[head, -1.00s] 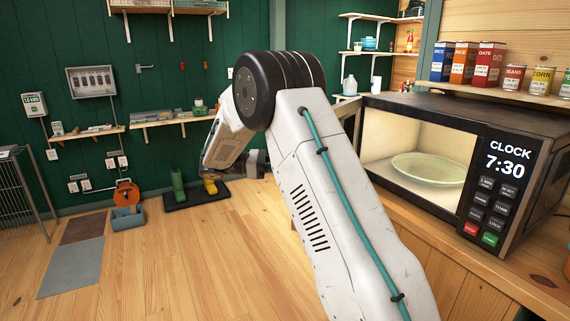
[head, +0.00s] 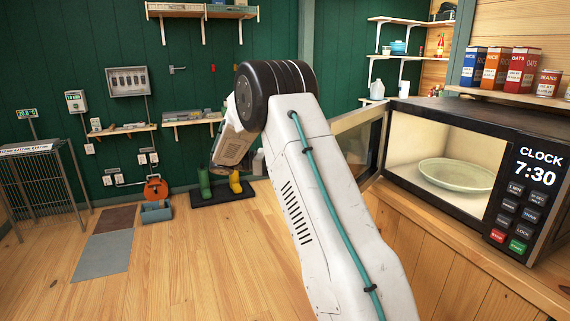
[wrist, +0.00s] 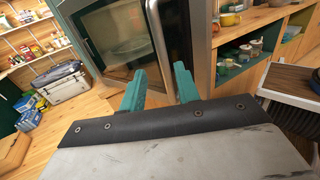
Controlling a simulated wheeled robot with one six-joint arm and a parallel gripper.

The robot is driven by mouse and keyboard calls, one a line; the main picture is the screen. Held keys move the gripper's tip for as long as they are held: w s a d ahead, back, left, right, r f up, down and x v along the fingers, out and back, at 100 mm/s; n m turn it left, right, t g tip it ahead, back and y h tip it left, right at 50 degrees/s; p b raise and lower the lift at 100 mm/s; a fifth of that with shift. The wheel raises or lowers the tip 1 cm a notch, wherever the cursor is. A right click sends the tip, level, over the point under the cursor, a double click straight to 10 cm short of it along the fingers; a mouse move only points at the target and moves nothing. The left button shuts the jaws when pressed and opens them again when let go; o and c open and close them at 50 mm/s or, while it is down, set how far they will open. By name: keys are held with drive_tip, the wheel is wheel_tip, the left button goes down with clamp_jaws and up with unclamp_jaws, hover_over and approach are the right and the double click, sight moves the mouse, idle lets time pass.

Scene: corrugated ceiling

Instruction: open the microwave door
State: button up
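The black microwave (head: 470,125) stands on the wooden counter at the right of the head view. Its front is open, and a pale plate (head: 456,175) shows inside the lit cavity. Its door (head: 360,138) stands swung out at the left side, partly hidden by my arm. In the wrist view my gripper (wrist: 159,72) has its two teal fingers apart. A pale upright handle (wrist: 158,35) on a windowed, grey-framed panel (wrist: 115,35) appears between them. I cannot tell whether the fingers touch it. My gripper is hidden in the head view.
A metal cage (head: 40,185) is at far left. Food boxes (head: 495,68) sit on a shelf above the microwave.

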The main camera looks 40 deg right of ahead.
drive_tip(key=shift+s+f, duration=0.15)
drive_tip(key=shift+s, duration=0.05)
drive_tip(key=c, duration=0.7)
drive_tip(key=s+a+t+y, duration=0.1)
drive_tip(key=s+a+f+m+y, duration=0.1)
drive_tip(key=s, duration=0.1)
drive_tip(key=shift+s+a+f+t, duration=0.15)
drive_tip(key=shift+s+f+t, duration=0.05)
drive_tip(key=shift+t, duration=0.2)
drive_tip(key=s+a+r+m+t+y, duration=0.2)
drive_tip(key=s+a+m+t+y, duration=0.8)
drive_tip(key=s+a, duration=1.45)
drive_tip(key=w+d+r+n+t, duration=0.1)
drive_tip(key=w+d+r+t, duration=0.15)
drive_tip(key=d, duration=0.75)
drive_tip(key=w+d+r+n+t+y, duration=0.15)
drive_tip(key=d+r, duration=0.25)
drive_tip(key=d, duration=0.6)
drive_tip(key=w+d+r+n+t, duration=0.15)
drive_tip(key=d+r, duration=0.25)
drive_tip(key=d, duration=0.7)
drive_tip(key=w+a+f, duration=0.1)
drive_tip(key=w+f, duration=0.5)
drive_tip(key=f, duration=0.3)
drive_tip(key=shift+w+a+f, duration=0.25)
drive_tip(key=shift+w+a, duration=0.1)
